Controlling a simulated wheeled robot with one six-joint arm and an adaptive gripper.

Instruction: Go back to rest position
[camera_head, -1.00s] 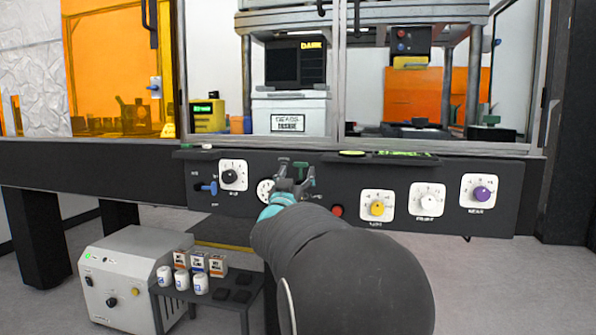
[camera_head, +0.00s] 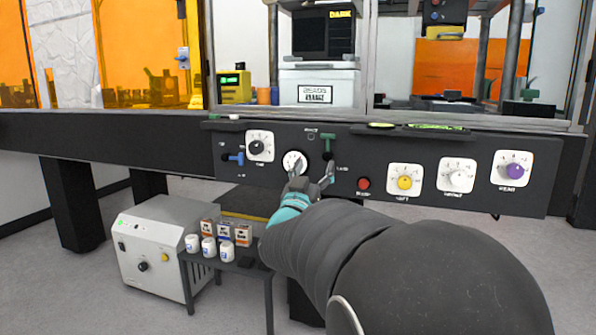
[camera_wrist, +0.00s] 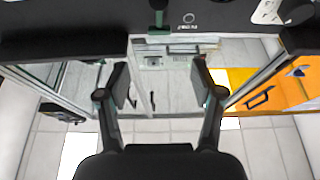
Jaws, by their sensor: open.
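My gripper (camera_head: 312,181) is in front of the dark control panel (camera_head: 376,187), just below the white round dial (camera_head: 294,162) and the green-handled switch (camera_head: 328,146). My arm runs from the lower right up to it. In the wrist view my gripper (camera_wrist: 160,88) has its two fingers wide apart, with nothing between them. The fingers look apart from the panel, whose dark edge (camera_wrist: 95,20) lies along the top of that view. A green switch (camera_wrist: 158,18) hangs there above the gap between the fingers.
A blue switch (camera_head: 236,158), a red button (camera_head: 363,184) and yellow (camera_head: 404,183), white (camera_head: 457,177) and purple (camera_head: 513,170) knobs line the panel. Below it stand a grey box (camera_head: 150,255) and a small dark table (camera_head: 225,266) with white jars and cartons. Grey floor is clear at left.

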